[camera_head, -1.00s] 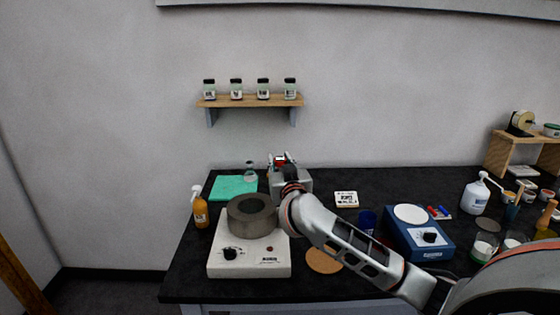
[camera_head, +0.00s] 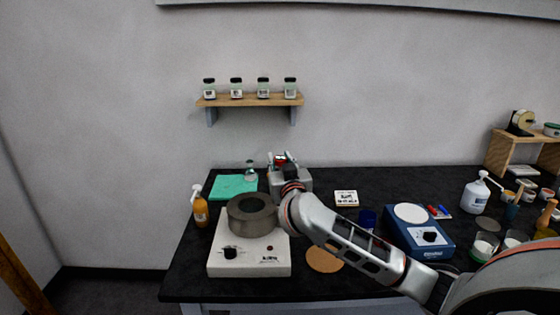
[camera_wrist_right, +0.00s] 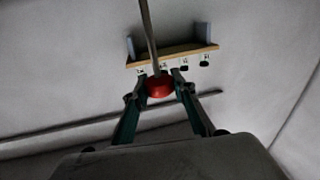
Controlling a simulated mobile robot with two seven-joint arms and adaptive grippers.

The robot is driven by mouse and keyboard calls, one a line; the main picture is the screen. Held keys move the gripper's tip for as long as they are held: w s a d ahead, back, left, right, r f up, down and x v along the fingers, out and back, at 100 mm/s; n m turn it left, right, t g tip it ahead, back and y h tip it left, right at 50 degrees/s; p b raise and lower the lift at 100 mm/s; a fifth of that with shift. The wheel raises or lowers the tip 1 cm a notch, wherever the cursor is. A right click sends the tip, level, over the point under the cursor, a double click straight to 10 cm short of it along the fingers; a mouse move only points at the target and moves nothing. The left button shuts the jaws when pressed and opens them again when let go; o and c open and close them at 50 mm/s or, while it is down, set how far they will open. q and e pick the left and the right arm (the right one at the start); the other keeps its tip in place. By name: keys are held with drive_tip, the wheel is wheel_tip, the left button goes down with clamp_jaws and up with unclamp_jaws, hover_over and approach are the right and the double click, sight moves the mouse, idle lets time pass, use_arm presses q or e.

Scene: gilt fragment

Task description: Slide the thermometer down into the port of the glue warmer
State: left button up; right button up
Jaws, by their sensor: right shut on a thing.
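My right gripper (camera_head: 283,160) is shut on the thermometer's red head (camera_head: 280,161), above the back of the bench. In the right wrist view the red head (camera_wrist_right: 160,86) sits between the fingertips, and a thin grey stem (camera_wrist_right: 148,35) runs from it to the picture's top edge. The stem cannot be made out in the head view. A white unit with a knob (camera_head: 222,262) carries a dark round pot (camera_head: 252,223) and looks like the glue warmer; the gripper is behind it and to the right, apart from it. Its port cannot be made out. My left gripper is not in view.
A glass bottle (camera_head: 250,174), green mat (camera_head: 228,188) and orange pump bottle (camera_head: 200,211) lie around the pot. A cork disc (camera_head: 322,262) and blue hotplate (camera_head: 432,247) are to the right. A jar shelf (camera_head: 250,101) hangs above.

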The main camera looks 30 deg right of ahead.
drive_tip(key=shift+w+d+f+b, duration=0.1)
drive_tip(key=shift+f+b, duration=0.25)
drive_tip(key=shift+f, duration=4.75)
drive_tip(key=o, duration=1)
drive_tip(key=shift+o, duration=0.3)
drive_tip(key=v, duration=1.2)
drive_tip(key=shift+r, duration=0.1)
